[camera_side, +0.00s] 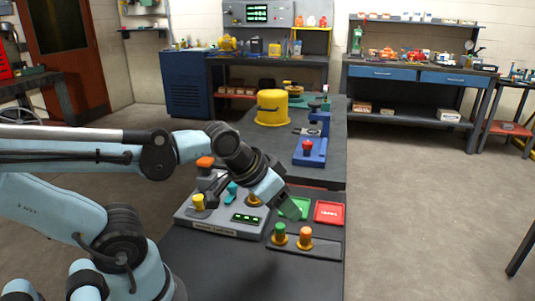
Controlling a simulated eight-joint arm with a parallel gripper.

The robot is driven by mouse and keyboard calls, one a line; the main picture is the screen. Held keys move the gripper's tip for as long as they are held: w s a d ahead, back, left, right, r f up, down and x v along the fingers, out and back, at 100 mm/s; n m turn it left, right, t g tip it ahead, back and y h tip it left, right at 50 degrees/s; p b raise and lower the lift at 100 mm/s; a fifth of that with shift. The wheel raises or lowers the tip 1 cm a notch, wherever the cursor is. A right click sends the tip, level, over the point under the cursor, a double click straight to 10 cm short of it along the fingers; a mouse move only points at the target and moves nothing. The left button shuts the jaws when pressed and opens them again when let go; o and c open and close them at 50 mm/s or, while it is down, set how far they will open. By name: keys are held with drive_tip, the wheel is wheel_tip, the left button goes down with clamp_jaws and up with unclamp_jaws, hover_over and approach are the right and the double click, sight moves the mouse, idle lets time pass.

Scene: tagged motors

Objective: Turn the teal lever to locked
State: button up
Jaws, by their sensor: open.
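The teal lever (232,190) stands on the grey control panel box (222,220) at the front of the bench, beside a yellow knob and near a small green-lit display (246,217). Its exact angle is too small to tell. My gripper (289,207) points down and to the right over the panel's right side, in front of a green pad. It is to the right of the lever and apart from it. It is open, and I see nothing held in it.
A yellow knob (198,202) and an orange-topped part (205,163) flank the lever. A plate with green and orange knobs (305,237) and a red pad (329,212) lie to the right. A blue press-like fixture (312,148) and yellow pot (272,107) stand behind.

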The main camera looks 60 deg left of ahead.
drive_tip(key=w+a+r+g+y, duration=0.1)
drive_tip(key=w+a+r+g, duration=0.15)
drive_tip(key=a, duration=0.85)
drive_tip(key=g+h, duration=0.1)
drive_tip(key=g, duration=0.4)
approach(232, 184)
drive_tip(key=shift+t, duration=0.25)
drive_tip(key=f, duration=0.8)
drive_tip(key=shift+s+f, duration=0.2)
drive_tip(key=shift+f, duration=0.05)
drive_tip(key=c, duration=1)
drive_tip(key=shift+c, duration=0.2)
